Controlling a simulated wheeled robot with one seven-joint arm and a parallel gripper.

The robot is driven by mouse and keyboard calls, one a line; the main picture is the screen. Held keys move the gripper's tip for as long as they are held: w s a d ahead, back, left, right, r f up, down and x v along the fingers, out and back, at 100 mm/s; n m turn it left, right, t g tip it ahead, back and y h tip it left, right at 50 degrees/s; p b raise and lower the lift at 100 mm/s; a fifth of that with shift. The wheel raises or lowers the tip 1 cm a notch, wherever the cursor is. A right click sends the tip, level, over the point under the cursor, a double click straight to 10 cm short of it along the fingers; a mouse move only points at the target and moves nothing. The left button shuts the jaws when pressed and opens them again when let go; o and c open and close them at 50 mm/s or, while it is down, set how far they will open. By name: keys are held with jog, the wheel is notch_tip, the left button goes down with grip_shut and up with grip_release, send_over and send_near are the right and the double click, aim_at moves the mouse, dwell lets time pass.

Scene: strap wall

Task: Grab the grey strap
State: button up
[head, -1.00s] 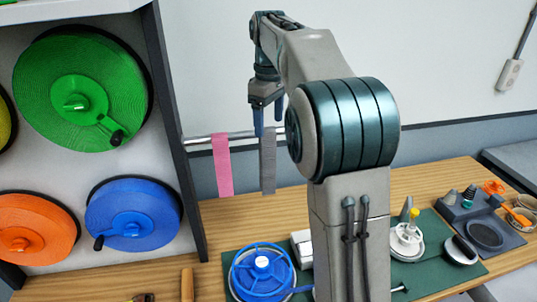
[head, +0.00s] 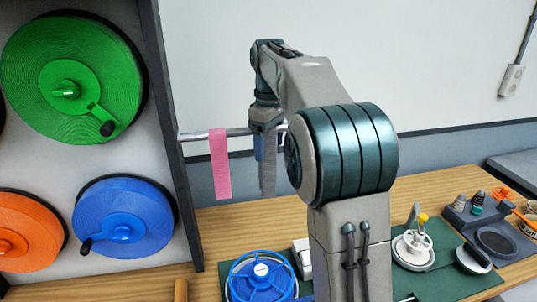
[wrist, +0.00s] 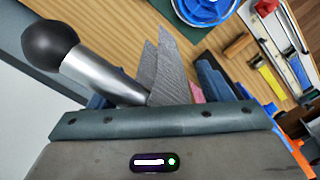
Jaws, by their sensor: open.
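The grey strap (head: 268,178) hangs from the metal rail (head: 215,134) in the head view, right of a pink strap (head: 221,168). In the wrist view the grey strap (wrist: 168,68) hangs over the rail (wrist: 105,75) close in front of my gripper. My gripper (head: 263,150) is at the rail by the grey strap, and its blue fingers are open. The strap's upper part is partly hidden behind the gripper in the head view. In the wrist view the gripper body hides much of the fingers, so contact with the strap cannot be told.
A rack with green (head: 72,85), blue (head: 124,218) and orange (head: 25,232) reels stands at the left. Below is a wooden bench with a blue spool (head: 260,278) and small parts on a green mat. The rail ends in a black ball (wrist: 50,47).

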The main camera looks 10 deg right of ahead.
jog(key=shift+f, duration=0.15)
jog(key=shift+f, duration=0.35)
jog(key=c, duration=0.5)
jog(key=shift+w+d, duration=0.1)
jog(key=shift+w, duration=0.05)
jog(key=c, duration=0.4)
notch_tip(320, 180, up, 10)
jog(key=p, duration=0.7)
jog(key=shift+w+f+p, duration=0.1)
jog(key=shift+f+p, duration=0.05)
jog(key=shift+p, duration=0.2)
jog(key=shift+s+r, duration=0.2)
jog(key=shift+r, duration=0.4)
jog(key=shift+s+r, duration=0.2)
jog(key=shift+r, duration=0.35)
grip_shut()
jog(key=shift+r, duration=0.25)
jog(key=shift+w+f, duration=0.15)
jog(key=shift+w, duration=0.15)
jog(key=shift+s, duration=0.1)
